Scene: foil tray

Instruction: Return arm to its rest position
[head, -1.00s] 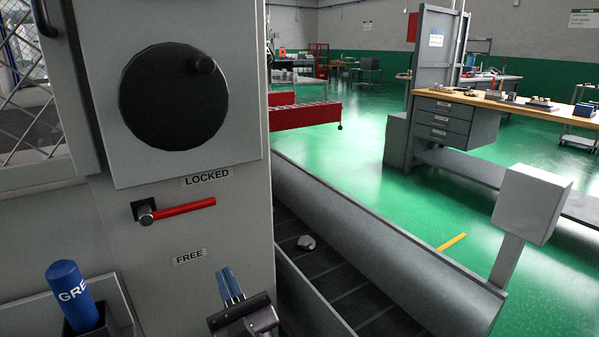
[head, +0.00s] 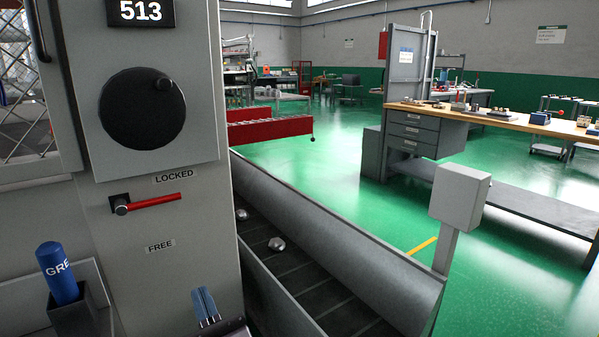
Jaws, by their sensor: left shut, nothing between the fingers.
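My left gripper (head: 205,304) shows at the bottom of the head view, in front of the grey machine panel (head: 195,220). Its blue fingers are together with nothing between them, and most of its body is cut off by the lower edge. It is apart from the red lever (head: 154,201), which points right, close under the LOCKED label (head: 174,177) and above the FREE label (head: 160,246). My right gripper is not in view.
A black dial (head: 142,110) sits above the lever, under a display reading 513 (head: 141,12). A blue cylinder (head: 58,272) stands in a holder at lower left. A conveyor (head: 310,288) with two small metallic pieces (head: 277,244) runs right of the panel. A grey box on a post (head: 459,196) stands farther right.

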